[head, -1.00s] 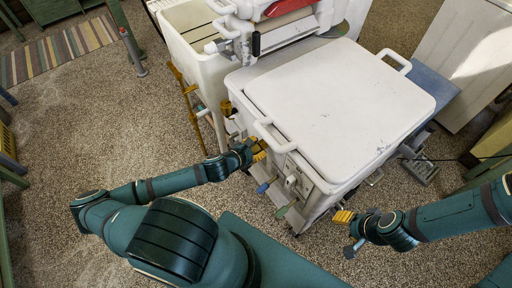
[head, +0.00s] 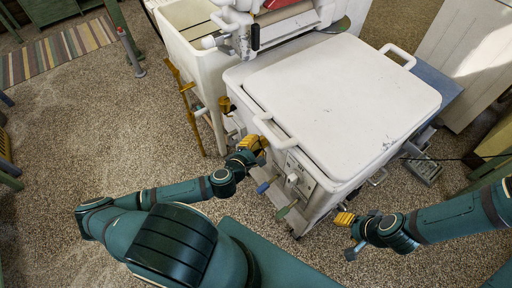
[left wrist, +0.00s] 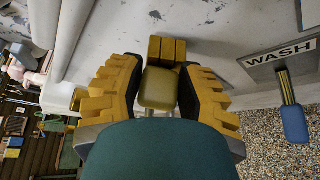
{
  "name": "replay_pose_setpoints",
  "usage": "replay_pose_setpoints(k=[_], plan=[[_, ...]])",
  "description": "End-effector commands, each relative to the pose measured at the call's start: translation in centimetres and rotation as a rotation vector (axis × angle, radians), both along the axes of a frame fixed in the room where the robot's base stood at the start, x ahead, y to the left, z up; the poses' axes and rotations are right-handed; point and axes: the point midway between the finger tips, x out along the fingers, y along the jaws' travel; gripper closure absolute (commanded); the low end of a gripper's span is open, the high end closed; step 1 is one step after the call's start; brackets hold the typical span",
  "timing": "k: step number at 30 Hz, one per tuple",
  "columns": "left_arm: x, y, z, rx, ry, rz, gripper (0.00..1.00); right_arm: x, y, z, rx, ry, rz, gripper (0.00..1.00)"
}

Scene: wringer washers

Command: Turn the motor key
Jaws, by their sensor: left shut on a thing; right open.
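The white wringer washer (head: 340,100) stands in front of me with its lid on. My left gripper (head: 262,143) is at the washer's near left side, by the lid's white handle. In the left wrist view, its yellow fingers (left wrist: 160,95) are shut on an olive key-like tab (left wrist: 160,88), which I take for the motor key. A yellow block (left wrist: 167,50) sits just beyond the tab, against the white panel. The tab's turn angle is hard to tell. My right gripper (head: 344,218) is open and empty, right of the washer's front corner.
A WASH plate (left wrist: 280,53) with a blue-tipped lever (left wrist: 293,115) is right of the left gripper. A white tub (head: 195,50) stands behind left. Speckled floor is open at left.

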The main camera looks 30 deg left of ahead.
Motion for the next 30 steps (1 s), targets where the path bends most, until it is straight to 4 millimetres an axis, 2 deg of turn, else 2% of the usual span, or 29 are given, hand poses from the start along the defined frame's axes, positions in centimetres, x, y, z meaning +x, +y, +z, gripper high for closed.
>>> replay_pose_setpoints(k=[1,9,21,30], plan=[[0.3,0.5,0.3,0.033,-0.022,0.012,0.96,0.1,0.0,-0.4,0.000,-0.002,-0.001,0.53],[0.3,0.5,0.4,0.176,-0.084,0.011,0.96,0.3,0.0,-1.6,-0.001,-0.008,-0.002,0.53],[0.3,0.4,0.7,0.567,-0.245,0.009,0.95,0.3,0.0,-1.4,-0.001,-0.008,-0.002,0.53],[0.2,0.4,0.8,0.612,-0.268,0.010,0.94,0.3,0.0,-1.4,-0.001,-0.007,-0.002,0.53]])
